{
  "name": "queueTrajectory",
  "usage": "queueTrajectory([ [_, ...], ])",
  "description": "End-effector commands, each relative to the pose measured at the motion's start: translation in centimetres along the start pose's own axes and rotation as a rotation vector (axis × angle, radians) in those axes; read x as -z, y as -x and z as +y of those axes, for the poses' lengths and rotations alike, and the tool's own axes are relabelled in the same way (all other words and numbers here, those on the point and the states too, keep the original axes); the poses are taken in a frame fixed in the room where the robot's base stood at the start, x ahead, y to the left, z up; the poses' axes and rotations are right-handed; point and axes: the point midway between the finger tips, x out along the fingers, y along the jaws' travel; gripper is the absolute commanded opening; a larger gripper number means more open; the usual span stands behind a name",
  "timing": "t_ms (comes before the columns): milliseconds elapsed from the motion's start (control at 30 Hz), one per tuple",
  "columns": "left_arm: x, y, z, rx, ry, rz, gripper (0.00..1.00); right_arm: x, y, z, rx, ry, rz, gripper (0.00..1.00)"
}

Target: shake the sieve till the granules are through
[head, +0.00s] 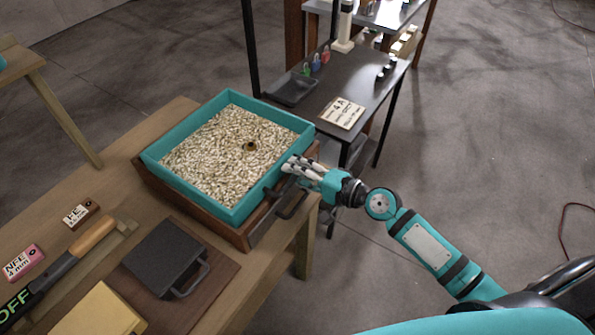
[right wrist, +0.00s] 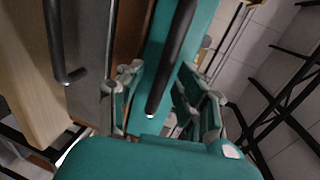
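The sieve (head: 168,134) is a teal square frame on the wooden table, filled with pale granules (head: 225,150). A small dark round thing (head: 250,146) lies among them. The sieve sits over a brown wooden box (head: 240,236). My right gripper (head: 292,168) is at the sieve's right side. In the right wrist view its fingers (right wrist: 160,82) are spread on either side of the sieve's black handle (right wrist: 172,58), with a visible gap, so it is open. The sieve's teal wall (right wrist: 202,30) is behind the handle. My left gripper is out of view.
On the table (head: 112,150) are a dark plate with a handle (head: 165,255), a yellow block (head: 98,312), a wooden-handled tool (head: 92,236) and label blocks. A dark handle (head: 292,205) sticks out below the sieve. A black side table (head: 335,88) stands behind.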

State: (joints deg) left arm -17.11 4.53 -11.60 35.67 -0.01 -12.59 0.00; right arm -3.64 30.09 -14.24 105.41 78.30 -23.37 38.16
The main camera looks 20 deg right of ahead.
Motion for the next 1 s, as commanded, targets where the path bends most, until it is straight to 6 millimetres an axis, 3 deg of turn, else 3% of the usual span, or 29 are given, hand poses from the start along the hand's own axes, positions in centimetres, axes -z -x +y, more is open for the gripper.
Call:
queueTrajectory([
  [100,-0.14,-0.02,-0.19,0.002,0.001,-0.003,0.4,0.01,0.02,0.02,0.0,0.0,0.0,0.35],
  [367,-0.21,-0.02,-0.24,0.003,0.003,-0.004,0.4,0.02,0.05,0.02,0.0,0.0,0.0,0.01],
  [1000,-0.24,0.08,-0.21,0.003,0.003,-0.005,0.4,0.02,-0.3,-0.08,0.0,-0.001,0.0,0.0],
])
